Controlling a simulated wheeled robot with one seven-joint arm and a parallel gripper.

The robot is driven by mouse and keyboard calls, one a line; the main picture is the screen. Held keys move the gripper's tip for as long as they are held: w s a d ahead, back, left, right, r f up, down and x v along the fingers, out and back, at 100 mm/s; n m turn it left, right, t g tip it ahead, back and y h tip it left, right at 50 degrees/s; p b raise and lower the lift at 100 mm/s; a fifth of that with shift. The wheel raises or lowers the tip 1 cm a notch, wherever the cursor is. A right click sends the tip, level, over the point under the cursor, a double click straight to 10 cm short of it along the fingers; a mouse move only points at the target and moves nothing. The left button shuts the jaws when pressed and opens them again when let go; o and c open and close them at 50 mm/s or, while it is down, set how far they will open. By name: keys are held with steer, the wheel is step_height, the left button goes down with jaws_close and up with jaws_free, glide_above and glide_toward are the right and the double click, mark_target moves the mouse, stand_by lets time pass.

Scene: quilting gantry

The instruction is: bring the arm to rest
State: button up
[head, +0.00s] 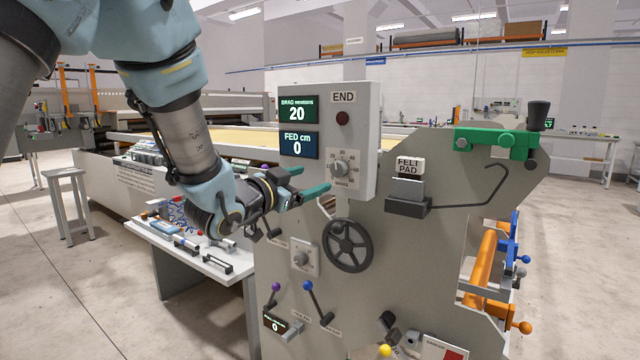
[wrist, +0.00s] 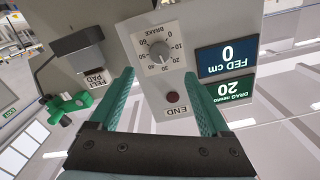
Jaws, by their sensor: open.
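My gripper (head: 304,182) is open and empty, with its two green fingers apart in front of the grey control panel (head: 365,105). In the wrist view my gripper (wrist: 166,98) spreads its fingers across the upside-down panel, and nothing lies between them. My arm comes down from the upper left in the head view. The panel carries a brake dial (head: 341,168), a dark red button (head: 343,118) under the END label, a display reading 20 (head: 298,110) and a display reading 0 (head: 299,146). I cannot tell whether a fingertip touches the panel.
A black handwheel (head: 347,245) and a felt pad holder (head: 408,200) stick out from the machine's end plate. A white side table (head: 190,245) with small tools stands below my arm. A stool (head: 68,205) stands at the left. Open floor (head: 60,290) lies at the lower left.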

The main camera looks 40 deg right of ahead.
steer(key=shift+s+a, duration=0.2)
steer(key=shift+a, duration=0.45)
steer(key=w+a+f+n+t+y, duration=0.4)
steer(key=w+a+f+n+y, duration=0.15)
steer(key=w+a, duration=0.55)
steer(key=w+a+f+n+y, duration=0.2)
steer(key=a+f+n+y, duration=0.1)
steer(key=a, duration=0.5)
steer(key=w+a+f+n+y, duration=0.1)
steer(key=a+f+n+y, duration=0.2)
steer(key=a, duration=0.6)
steer(key=s+a+f+n+g+y, duration=0.2)
steer(key=s+a, duration=0.4)
steer(key=a, duration=0.3)
steer(key=s+a+f+n+g+y+p, duration=0.1)
steer(key=s+a+f+n+g+y, duration=0.2)
steer(key=s+a, duration=0.4)
steer(key=a+f+n+g, duration=0.1)
steer(key=a+g, duration=0.1)
steer(key=a, duration=0.1)
steer(key=shift+s+a+y, duration=0.3)
steer(key=shift+y, duration=0.05)
steer(key=shift+n, duration=0.25)
